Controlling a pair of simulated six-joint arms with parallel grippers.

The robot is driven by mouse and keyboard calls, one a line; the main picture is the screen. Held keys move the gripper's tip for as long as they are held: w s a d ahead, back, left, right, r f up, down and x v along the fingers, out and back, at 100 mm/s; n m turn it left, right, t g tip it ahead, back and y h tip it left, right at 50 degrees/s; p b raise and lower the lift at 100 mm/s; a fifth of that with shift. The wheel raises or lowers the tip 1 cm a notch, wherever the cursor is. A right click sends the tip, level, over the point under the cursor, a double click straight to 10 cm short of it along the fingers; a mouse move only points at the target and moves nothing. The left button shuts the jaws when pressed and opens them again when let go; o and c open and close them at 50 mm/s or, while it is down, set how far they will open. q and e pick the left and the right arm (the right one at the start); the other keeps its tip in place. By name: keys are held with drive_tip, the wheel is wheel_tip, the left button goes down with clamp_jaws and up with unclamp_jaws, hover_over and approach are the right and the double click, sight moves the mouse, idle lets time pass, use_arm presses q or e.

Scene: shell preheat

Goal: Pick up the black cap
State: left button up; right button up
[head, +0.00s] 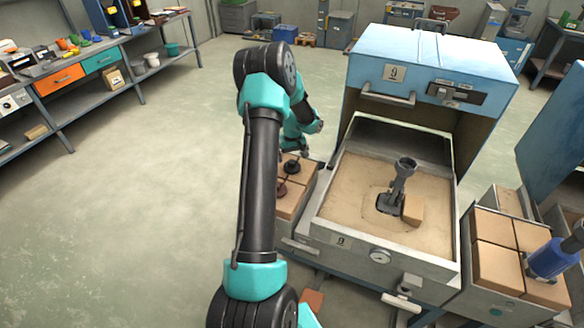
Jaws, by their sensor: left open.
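A dark, black-looking cap (291,168) with a small knob sits on the tan blocks left of the open drawer. A reddish-brown cap (281,189) sits just in front of it. My left arm rises in the foreground and bends down behind its own elbow. My left gripper (304,150) is small and partly hidden, close above and beside the black cap. It is open. I cannot tell whether it touches the cap. My right gripper is not in view.
A blue furnace marked 9 (425,60) stands behind an open drawer of sand (345,200). More blocks (497,265) and a blue cylinder (552,258) are at right. Open floor lies left.

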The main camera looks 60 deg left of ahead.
sight(292, 161)
use_arm(q)
drive_tip(key=shift+s+f, duration=0.1)
drive_tip(key=shift+f, duration=2.5)
drive_tip(key=c, duration=0.9)
drive_tip(key=shift+r, duration=0.15)
drive_tip(key=shift+c, duration=0.2)
wheel_tip(292, 161, up, 10)
drive_tip(key=shift+f, duration=0.1)
